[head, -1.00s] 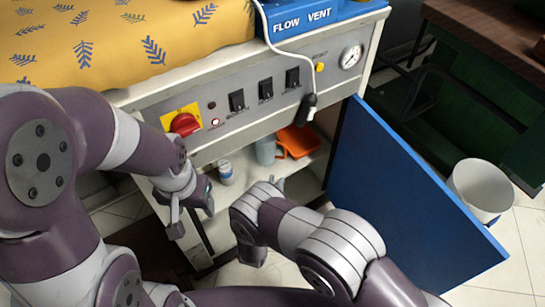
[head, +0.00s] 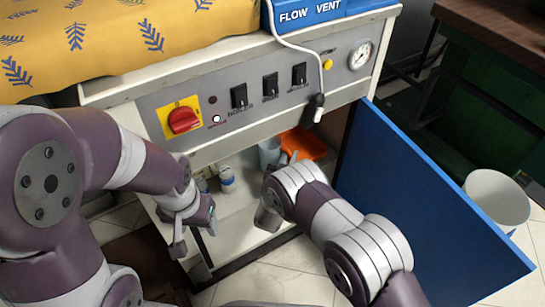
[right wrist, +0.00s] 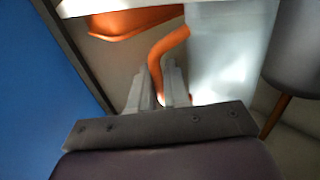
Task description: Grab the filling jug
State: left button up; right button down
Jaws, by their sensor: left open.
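The filling jug (head: 268,153) is a pale, translucent vessel on the open cabinet's shelf, partly hidden behind my right gripper (head: 284,163). In the right wrist view its body (right wrist: 228,50) fills the upper right, and its curved orange handle (right wrist: 168,46) runs down between my fingers (right wrist: 161,82). The fingers are close together and flank the handle closely on both sides; they look shut on it. The jug appears upright on the shelf. My left gripper (head: 195,233) is open and empty in front of the cabinet's left side.
A small white bottle with a blue label (head: 227,180) stands left of the jug. An orange item (head: 306,144) lies behind it to the right. The blue cabinet door (head: 425,205) is open on the right, near my right arm. A white bin (head: 497,200) stands beyond it.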

jog(key=shift+r, duration=0.15)
notch_tip(320, 180, up, 4)
jog(key=p, duration=0.2)
jog(key=shift+p, duration=0.4)
jog(key=shift+s+d+r+p, duration=0.1)
jog(key=shift+d+r+p, duration=0.1)
jog(key=shift+r+p, duration=0.1)
jog(key=s+d+r+p, duration=0.5)
jog(key=d+r+p, duration=0.1)
jog(key=d, duration=0.3)
jog(key=shift+s+d, duration=0.3)
jog(key=shift+d, duration=0.05)
dwell(0.7)
